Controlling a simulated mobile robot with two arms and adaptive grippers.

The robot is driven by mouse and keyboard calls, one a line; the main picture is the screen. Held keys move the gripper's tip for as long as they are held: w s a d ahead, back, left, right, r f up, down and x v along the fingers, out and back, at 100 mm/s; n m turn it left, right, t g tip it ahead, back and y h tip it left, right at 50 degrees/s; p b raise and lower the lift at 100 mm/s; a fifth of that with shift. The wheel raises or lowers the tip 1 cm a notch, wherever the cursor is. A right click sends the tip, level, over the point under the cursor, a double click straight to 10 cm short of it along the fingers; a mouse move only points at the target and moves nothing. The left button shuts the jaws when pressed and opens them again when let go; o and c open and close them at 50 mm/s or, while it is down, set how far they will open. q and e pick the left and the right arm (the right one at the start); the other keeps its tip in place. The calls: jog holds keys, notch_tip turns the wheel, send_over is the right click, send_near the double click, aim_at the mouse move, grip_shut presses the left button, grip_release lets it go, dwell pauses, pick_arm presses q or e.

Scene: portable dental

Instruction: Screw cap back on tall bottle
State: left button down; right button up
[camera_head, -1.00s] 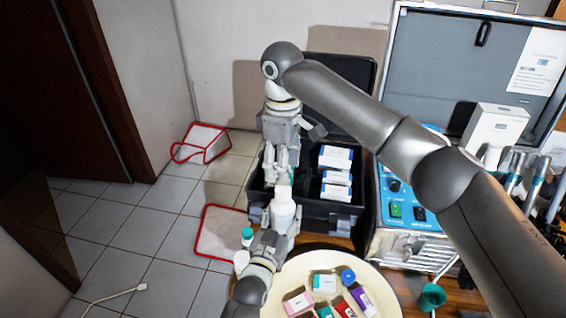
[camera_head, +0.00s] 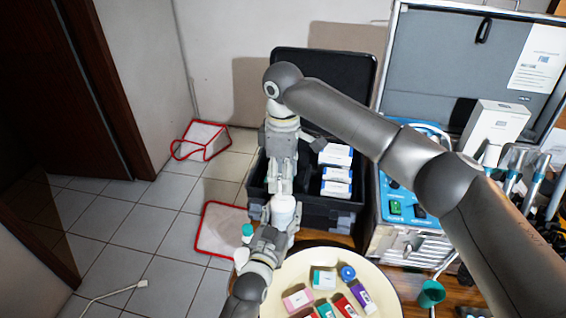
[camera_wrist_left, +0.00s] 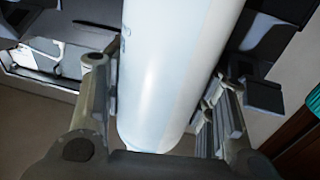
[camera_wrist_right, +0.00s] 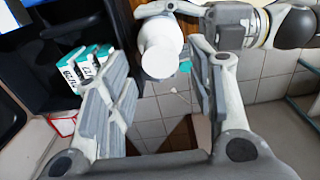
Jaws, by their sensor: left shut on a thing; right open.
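The tall white bottle (camera_head: 283,213) is held upright or slightly tilted in the head view. My left gripper (camera_head: 279,226) is shut around its side; the left wrist view shows the white bottle body (camera_wrist_left: 175,75) between the fingers. My right gripper (camera_head: 281,187) is just above and behind the bottle top. In the right wrist view its fingers (camera_wrist_right: 163,105) are apart with nothing between the tips, and the round white top (camera_wrist_right: 161,60) lies beyond them. I cannot tell whether this top is the cap or how tightly it sits.
A small bottle with a teal top (camera_head: 247,232) stands beside my left gripper. A cream round tray (camera_head: 385,290) with small coloured boxes is in front. An open black case (camera_head: 330,215) with white boxes lies behind. A blue dental unit (camera_head: 400,225) stands at right.

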jog(key=shift+f, duration=1.9)
jog(key=shift+c, duration=0.4)
jog(key=c, duration=1)
jog(key=o, duration=1.2)
notch_tip(320, 180, up, 12)
